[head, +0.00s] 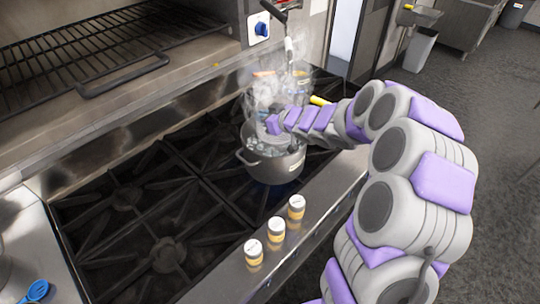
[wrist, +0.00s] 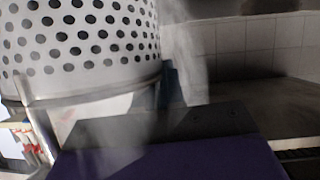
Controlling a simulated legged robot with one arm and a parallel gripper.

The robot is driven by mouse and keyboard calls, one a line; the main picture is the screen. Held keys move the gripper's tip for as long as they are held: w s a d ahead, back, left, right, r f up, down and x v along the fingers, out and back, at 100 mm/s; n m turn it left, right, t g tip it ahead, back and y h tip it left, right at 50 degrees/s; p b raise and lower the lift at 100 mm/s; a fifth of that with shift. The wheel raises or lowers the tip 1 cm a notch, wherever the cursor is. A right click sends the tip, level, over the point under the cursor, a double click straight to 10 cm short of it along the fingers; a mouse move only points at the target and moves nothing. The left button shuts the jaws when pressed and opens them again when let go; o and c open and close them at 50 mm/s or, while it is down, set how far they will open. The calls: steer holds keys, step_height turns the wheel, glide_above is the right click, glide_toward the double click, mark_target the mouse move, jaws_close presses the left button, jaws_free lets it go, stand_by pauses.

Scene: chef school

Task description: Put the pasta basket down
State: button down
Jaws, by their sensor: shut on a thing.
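The pasta basket (wrist: 80,45) is a pale metal basket with rows of round holes, at the upper left of the wrist view. In the head view its outline (head: 265,92) is blurred by steam, above a steaming metal pot (head: 283,168) on the stove. My gripper (head: 273,124) is shut on the basket, above the pot. Its dark and purple finger (wrist: 165,135) fills the bottom of the wrist view. The exact grip point and the basket's bottom are hidden.
The stove's black grates (head: 125,198) are empty to the left of the pot. Several small yellow-and-white jars, such as one (head: 275,228), stand along the front ledge. A rack (head: 90,55) stands behind on the left, and a blue utensil (head: 37,290) lies at lower left.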

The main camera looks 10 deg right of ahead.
steer(key=b, duration=0.2)
glide_above(261, 140)
steer(key=f, duration=0.3)
steer(key=a+f, duration=0.1)
steer(key=shift+s+f, duration=0.3)
steer(key=shift+f, duration=0.1)
steer(key=shift+d+f+b, duration=0.25)
steer(key=shift+d+f, duration=0.05)
steer(key=shift+f, duration=0.45)
steer(key=shift+d+f+b, duration=0.2)
steer(key=shift+d+f, duration=0.05)
steer(key=shift+f, duration=0.5)
steer(key=shift+d+f+b, duration=0.25)
steer(key=shift+d+f, duration=0.05)
steer(key=shift+f, duration=0.45)
steer(key=shift+a, duration=0.5)
steer(key=shift+a+f, duration=0.1)
steer(key=shift+f, duration=0.15)
steer(key=shift+d+f, duration=0.35)
steer(key=shift+d, duration=0.1)
steer(key=c, duration=1.7)
jaws_free()
steer(key=o, duration=0.5)
steer(key=shift+a, duration=0.25)
steer(key=shift+c, duration=0.2)
steer(key=shift+r, duration=0.1)
